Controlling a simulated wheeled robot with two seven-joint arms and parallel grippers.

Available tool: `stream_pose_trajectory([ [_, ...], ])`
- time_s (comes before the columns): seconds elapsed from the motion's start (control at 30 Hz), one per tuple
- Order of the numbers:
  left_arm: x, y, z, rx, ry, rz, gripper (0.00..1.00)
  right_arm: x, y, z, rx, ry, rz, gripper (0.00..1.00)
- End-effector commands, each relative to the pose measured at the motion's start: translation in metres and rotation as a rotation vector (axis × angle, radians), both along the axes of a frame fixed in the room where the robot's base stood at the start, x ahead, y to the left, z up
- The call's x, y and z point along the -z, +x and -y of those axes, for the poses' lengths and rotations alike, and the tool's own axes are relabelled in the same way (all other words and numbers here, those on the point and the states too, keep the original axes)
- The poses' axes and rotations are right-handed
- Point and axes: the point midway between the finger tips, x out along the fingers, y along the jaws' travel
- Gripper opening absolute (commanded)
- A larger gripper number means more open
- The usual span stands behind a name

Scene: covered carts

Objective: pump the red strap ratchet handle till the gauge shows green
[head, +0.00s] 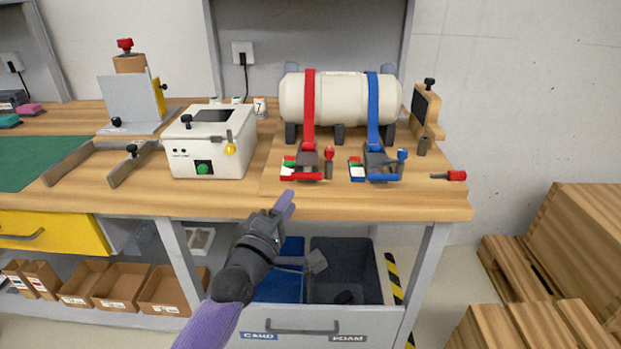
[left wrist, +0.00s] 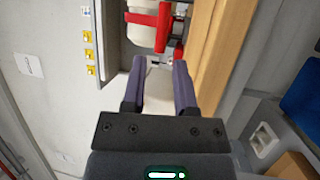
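A red strap (head: 309,105) runs over a cream tank down to its red ratchet (head: 307,160) on the bench top. The red ratchet handle (head: 300,177) lies low at the front, near the bench's front edge. The gauge (head: 288,168) beside it shows red, green and white patches; its reading is too small to tell. My left gripper (head: 286,206) is in front of and below the ratchet, apart from it. In the left wrist view my left gripper (left wrist: 160,66) has its fingers apart with nothing between them; red parts (left wrist: 162,28) show beyond the tips. My right gripper is not in view.
A blue strap (head: 373,110) with its own ratchet and gauge is close on the right. A red-ended tool (head: 455,176) lies at the bench's right. A white box (head: 212,141) stands left. Bins (head: 345,270) sit below the bench edge.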

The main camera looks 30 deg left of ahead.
Motion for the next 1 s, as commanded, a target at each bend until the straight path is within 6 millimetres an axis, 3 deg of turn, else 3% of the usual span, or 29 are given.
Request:
stream_pose_trajectory([
  [0.2, -0.004, 0.050, -0.007, 0.000, 0.003, -0.005, 0.36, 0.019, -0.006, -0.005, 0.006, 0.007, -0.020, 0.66],
  [0.4, -0.009, 0.078, -0.011, 0.000, 0.005, -0.008, 0.36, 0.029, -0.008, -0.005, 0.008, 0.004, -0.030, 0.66],
  [0.8, -0.014, 0.088, -0.013, 0.000, 0.006, -0.009, 0.36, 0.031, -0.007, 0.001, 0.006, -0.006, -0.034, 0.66],
  [1.0, -0.014, 0.088, -0.013, 0.000, 0.006, -0.009, 0.00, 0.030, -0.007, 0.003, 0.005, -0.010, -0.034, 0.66],
])
